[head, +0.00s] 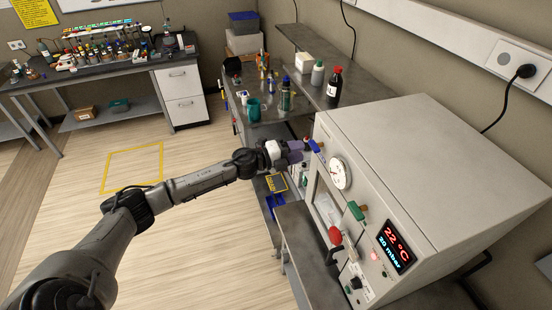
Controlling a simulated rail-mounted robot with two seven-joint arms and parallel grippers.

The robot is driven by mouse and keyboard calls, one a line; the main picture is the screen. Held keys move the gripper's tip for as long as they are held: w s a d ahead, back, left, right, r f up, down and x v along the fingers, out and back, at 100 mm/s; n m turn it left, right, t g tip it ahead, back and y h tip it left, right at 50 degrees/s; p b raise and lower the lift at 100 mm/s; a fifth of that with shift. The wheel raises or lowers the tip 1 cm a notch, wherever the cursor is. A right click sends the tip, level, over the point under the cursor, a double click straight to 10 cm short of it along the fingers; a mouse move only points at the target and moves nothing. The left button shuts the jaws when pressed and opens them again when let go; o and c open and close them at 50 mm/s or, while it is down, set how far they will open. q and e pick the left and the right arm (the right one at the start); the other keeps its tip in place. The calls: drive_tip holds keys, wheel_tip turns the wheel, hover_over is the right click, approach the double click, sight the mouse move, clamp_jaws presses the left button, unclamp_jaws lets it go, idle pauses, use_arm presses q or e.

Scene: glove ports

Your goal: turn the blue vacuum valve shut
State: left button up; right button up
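The blue valve handle (314,145) sticks out at the upper far-left corner of the front of a grey vacuum oven (430,180), beside the round dial gauge (340,173). My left arm reaches in from the lower left, and its gripper (300,149) is right at the blue handle. The fingers are small and seen from behind, so I cannot tell whether they touch the handle or how far they are apart. My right gripper is not in view.
A green valve (356,210) and a red knob (335,236) sit lower on the oven front, near a display (394,247) reading 22 °C and 20 mbar. Bottles, including a dark red-capped one (334,83), stand on the bench behind. The floor at left is clear.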

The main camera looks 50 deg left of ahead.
use_arm(q)
drive_tip(key=b+v, duration=0.1)
drive_tip(key=v, duration=0.6)
drive_tip(key=shift+s+b, duration=0.35)
drive_tip(key=shift+b, duration=0.05)
drive_tip(key=shift+a, duration=0.1)
drive_tip(key=shift+a, duration=0.1)
